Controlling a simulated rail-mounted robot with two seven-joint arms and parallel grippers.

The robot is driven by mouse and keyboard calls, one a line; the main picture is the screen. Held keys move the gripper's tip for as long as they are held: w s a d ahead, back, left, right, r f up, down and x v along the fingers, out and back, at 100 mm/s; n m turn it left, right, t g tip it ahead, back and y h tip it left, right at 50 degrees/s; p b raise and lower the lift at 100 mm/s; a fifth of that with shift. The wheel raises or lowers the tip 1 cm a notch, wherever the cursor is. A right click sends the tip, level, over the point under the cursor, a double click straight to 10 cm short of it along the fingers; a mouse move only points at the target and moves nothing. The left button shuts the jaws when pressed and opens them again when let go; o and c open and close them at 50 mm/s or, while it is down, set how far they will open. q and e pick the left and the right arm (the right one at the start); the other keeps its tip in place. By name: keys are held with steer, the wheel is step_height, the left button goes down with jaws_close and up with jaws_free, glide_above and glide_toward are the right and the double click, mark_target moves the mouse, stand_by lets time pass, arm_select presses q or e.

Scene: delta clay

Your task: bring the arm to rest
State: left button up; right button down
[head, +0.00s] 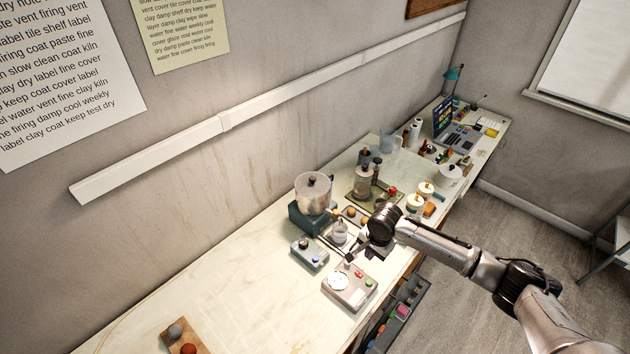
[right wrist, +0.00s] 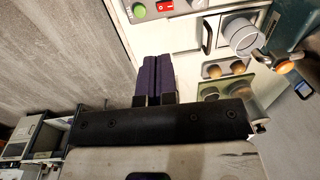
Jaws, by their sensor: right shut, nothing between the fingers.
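My right arm (head: 440,248) reaches in from the lower right to the bench. Its gripper (head: 352,257) hangs over the bench, just behind the pale box with a round white dial (head: 341,300). In the right wrist view the two dark fingers (right wrist: 153,80) lie side by side, shut with nothing between them. Their tips point toward the box with green and red buttons (right wrist: 183,5). I cannot tell how high they are above the bench. My left gripper is not in view.
Several jars and tools crowd the bench farther back. The front-left bench top (head: 240,295) is mostly clear. An open drawer (head: 400,315) lies below the bench edge.

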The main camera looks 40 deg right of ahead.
step_height(320, 180, up, 8)
steer(key=w+a+n+t+h, duration=0.3)
steer(key=n+h, duration=0.1)
steer(key=n, duration=1.4)
steer(key=s+a+r+n+t+y+p, duration=0.1)
steer(key=s+a+r+n+t, duration=0.15)
steer(key=a, duration=0.25)
steer(key=s+a+r+n+t+p, duration=0.1)
steer(key=a+r, duration=0.2)
steer(key=a, duration=0.2)
steer(key=s+a+f+m+g+y+p, duration=0.1)
steer(key=s+a, duration=0.4)
steer(key=s, duration=0.6)
steer(key=s+a+f+m+g+y+p, duration=0.2)
steer(key=s+a, duration=0.4)
steer(key=s, duration=0.5)
step_height(320, 180, down, 2)
steer(key=shift+s+f+g+p, duration=0.1)
steer(key=shift+s+g+p, duration=0.35)
steer(key=shift+p, duration=0.65)
